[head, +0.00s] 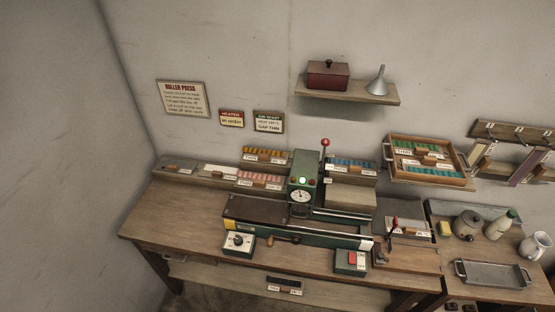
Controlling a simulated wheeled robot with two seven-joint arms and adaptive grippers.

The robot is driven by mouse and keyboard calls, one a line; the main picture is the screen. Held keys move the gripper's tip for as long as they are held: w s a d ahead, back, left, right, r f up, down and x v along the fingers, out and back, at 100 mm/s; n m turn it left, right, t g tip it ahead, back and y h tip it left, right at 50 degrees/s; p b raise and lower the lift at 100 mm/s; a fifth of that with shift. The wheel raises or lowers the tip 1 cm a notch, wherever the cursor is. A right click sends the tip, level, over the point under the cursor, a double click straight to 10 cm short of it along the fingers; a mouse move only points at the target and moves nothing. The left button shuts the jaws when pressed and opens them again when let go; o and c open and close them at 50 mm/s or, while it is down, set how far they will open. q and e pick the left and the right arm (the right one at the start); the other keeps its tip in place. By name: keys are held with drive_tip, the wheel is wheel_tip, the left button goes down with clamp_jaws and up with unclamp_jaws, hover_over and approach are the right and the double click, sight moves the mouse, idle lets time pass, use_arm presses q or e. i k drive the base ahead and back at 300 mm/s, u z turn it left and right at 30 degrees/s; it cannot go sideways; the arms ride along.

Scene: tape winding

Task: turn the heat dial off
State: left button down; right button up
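A small box with a round dial (238,241) on its pale face sits at the front left of the green roller press (305,232) on the wooden bench. It looks like the heat dial, but its markings and setting are too small to read. A green light (302,181) glows on the press's upright housing, above a round white gauge (300,196). Another box with a red switch (352,259) sits at the press's front right. Neither of my grippers shows in the head view.
The bench's left end (165,215) is clear. A red-knobbed lever (325,143) rises from the press. Trays of coloured rolls (260,178) stand behind it. A metal tray (492,274), a white jug (535,246) and bottles stand at the right. A shelf (345,92) holds a red box and funnel.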

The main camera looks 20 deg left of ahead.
sight(238, 240)
drive_tip(key=z, duration=0.1)
drive_tip(key=k, duration=0.55)
drive_tip(key=u, duration=0.9)
drive_tip(key=i, duration=0.5)
drive_tip(key=z, duration=0.05)
